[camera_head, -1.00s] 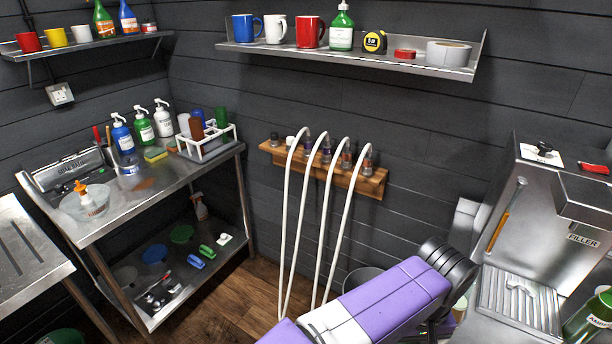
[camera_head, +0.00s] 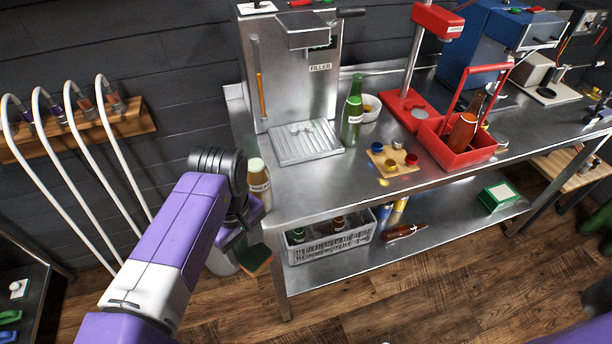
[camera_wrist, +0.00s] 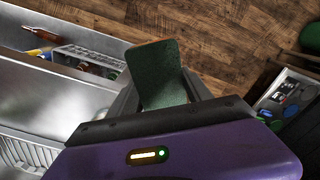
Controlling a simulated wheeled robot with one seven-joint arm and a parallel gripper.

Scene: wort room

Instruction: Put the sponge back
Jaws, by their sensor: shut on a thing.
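A flat dark green sponge (camera_wrist: 155,68) with a brownish edge is held between the two fingers of my gripper (camera_wrist: 163,94) in the wrist view. The sponge sticks out beyond the fingertips. In the head view my gripper (camera_head: 244,236) hangs low at the left front corner of the steel bench. The sponge (camera_head: 257,261) shows just below it, above the floor and beside the bench leg. The fingers are mostly hidden in the head view.
The steel bench (camera_head: 330,190) carries a filler machine (camera_head: 290,75), a green bottle (camera_head: 352,112) and a red carrier (camera_head: 455,146). A grey crate (camera_head: 327,243) sits on the lower shelf.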

